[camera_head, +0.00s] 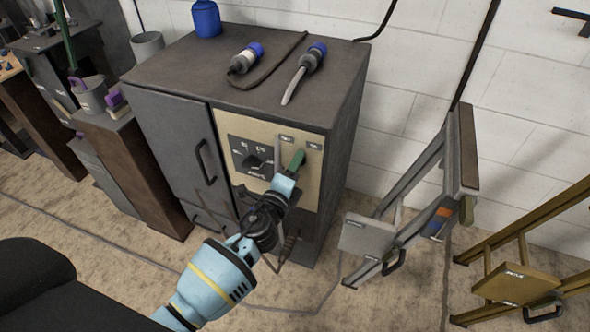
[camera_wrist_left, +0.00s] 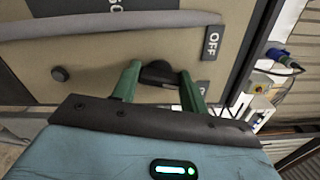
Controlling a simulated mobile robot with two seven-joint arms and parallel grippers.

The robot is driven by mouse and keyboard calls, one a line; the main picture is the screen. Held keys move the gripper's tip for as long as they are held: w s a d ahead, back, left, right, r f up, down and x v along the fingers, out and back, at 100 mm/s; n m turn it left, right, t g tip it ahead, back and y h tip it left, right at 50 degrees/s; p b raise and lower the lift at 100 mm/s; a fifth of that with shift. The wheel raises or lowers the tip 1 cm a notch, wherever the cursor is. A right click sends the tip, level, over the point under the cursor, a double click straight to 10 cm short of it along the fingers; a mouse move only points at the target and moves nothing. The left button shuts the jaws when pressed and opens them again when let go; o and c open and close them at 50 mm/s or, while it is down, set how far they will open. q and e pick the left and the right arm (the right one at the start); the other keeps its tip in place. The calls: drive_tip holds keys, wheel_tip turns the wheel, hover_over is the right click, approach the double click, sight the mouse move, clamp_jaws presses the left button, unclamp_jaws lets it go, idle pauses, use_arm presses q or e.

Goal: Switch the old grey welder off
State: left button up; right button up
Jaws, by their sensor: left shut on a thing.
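The old grey welder (camera_head: 340,130) is a dark grey cabinet with a beige control panel (camera_head: 310,185) on its front. The panel carries a dial (camera_head: 253,160) and small labels near its upper right. My left gripper (camera_head: 297,158) is at the panel's upper right, below the labels. In the left wrist view its green fingers (camera_wrist_left: 160,74) are shut on a black switch handle (camera_wrist_left: 158,73), one finger on each side. An OFF label (camera_wrist_left: 212,42) shows beyond the right finger. Another label is partly hidden by that finger. My right gripper is not in view.
Two blue-ended connectors (camera_head: 245,60) and a blue container (camera_head: 206,18) stand or lie on the welder's top. A grey folding step (camera_head: 368,237) and a yellow ladder (camera_head: 515,285) stand to the right. A brown stand (camera_head: 130,150) is close on the left.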

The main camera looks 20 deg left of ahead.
use_arm(q)
drive_tip(key=n, duration=1)
drive_tip(key=shift+f+n+b, duration=0.15)
drive_tip(key=shift+n+b, duration=0.15)
drive_tip(key=shift+b, duration=0.1)
idle(0.4)
drive_tip(key=o, duration=1)
